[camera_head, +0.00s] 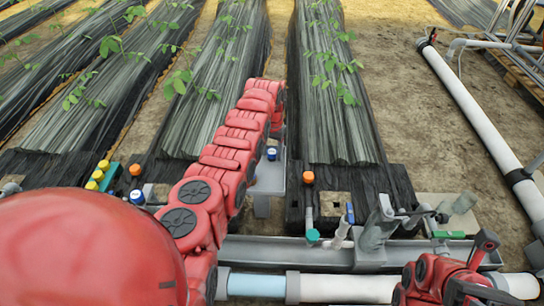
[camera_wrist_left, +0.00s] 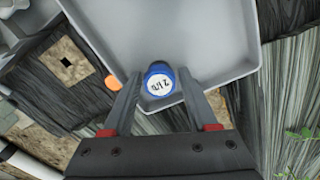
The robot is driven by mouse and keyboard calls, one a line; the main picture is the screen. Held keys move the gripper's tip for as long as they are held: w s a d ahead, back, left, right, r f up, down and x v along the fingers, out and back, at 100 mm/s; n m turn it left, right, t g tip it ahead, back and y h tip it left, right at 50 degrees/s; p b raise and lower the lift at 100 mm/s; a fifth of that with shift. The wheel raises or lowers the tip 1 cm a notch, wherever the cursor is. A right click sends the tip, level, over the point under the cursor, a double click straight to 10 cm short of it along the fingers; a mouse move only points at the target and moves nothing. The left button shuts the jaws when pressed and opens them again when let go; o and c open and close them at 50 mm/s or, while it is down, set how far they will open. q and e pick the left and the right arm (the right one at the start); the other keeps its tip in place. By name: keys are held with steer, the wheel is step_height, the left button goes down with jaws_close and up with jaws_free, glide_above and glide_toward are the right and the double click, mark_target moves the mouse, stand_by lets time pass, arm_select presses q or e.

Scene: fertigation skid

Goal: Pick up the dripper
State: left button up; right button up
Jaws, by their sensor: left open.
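A dripper with a blue cap and a white top marked "2 l/h" (camera_wrist_left: 158,81) sits in a grey tray (camera_wrist_left: 215,35), near its edge. In the head view the blue dripper (camera_head: 271,154) shows on the tray (camera_head: 267,184), just below the end of my left arm. My left gripper (camera_wrist_left: 160,77) is open, pointing down, with one finger on each side of the dripper. I cannot tell whether the fingers touch it. In the head view the left fingers are mostly hidden by the wrist. The right arm's links show at lower right; its jaws are not visible.
An orange-capped piece (camera_head: 308,177) stands right of the tray. A teal-capped piece (camera_head: 313,236) and clamp-like fittings (camera_head: 378,228) are by the grey channel. Several yellow caps (camera_head: 98,175) and another blue-capped piece (camera_head: 137,198) are at left. White pipes (camera_head: 345,289) run in front.

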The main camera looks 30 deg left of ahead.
arm_select(q)
jaws_close()
stand_by(0.4)
